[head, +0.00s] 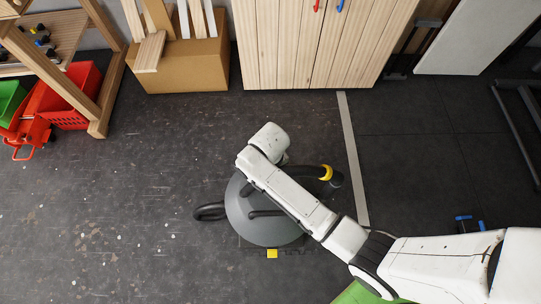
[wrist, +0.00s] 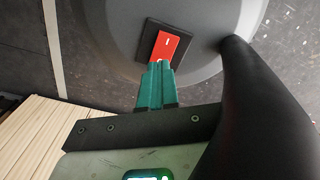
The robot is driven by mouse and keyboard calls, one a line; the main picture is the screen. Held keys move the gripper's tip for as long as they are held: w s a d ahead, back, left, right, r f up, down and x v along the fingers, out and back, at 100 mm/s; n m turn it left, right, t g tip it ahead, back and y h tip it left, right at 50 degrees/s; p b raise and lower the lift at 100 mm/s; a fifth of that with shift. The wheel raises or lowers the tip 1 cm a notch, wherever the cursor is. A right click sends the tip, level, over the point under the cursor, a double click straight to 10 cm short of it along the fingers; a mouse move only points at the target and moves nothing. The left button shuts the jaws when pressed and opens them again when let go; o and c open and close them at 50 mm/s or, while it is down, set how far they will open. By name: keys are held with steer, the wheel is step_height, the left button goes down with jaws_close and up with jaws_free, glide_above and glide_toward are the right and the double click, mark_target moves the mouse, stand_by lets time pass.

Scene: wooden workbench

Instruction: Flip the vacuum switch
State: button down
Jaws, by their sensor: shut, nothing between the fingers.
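The grey round vacuum (head: 262,228) stands on the dark floor below my arm in the head view. Its grey body (wrist: 205,45) fills the upper middle of the wrist view. The red switch (wrist: 170,46), with a white mark, sits in a black rectangular frame on that body. My gripper (wrist: 159,66) has teal fingers closed together and empty. Their tips overlap the lower end of the switch in the picture; I cannot tell whether they touch it. In the head view my arm hides the fingers and the switch.
The black vacuum hose (wrist: 250,110) passes close on the right of my gripper. A wooden cabinet (head: 320,45), a cardboard box (head: 185,72) and a red crate (head: 75,95) stand at the back. Floor left of the vacuum is clear.

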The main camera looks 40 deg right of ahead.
steer(key=shift+f+b, duration=0.55)
steer(key=shift+f, duration=0.4)
stand_by(0.5)
steer(key=shift+r, duration=0.15)
step_height(320, 180, up, 7)
steer(key=p, duration=0.8)
stand_by(0.6)
steer(key=s+d+r+p, duration=0.1)
steer(key=s+d+r, duration=0.1)
steer(key=s+r, duration=0.3)
steer(key=s+d+r, duration=0.3)
steer(key=s+r, duration=0.3)
steer(key=s+d+r+t+p, duration=0.1)
steer(key=s+d+r, duration=0.1)
steer(key=s+r, duration=0.3)
steer(key=shift+s+d+r+n+p, duration=0.25)
steer(key=shift+d+r+n+p, duration=0.15)
steer(key=shift+r, duration=0.4)
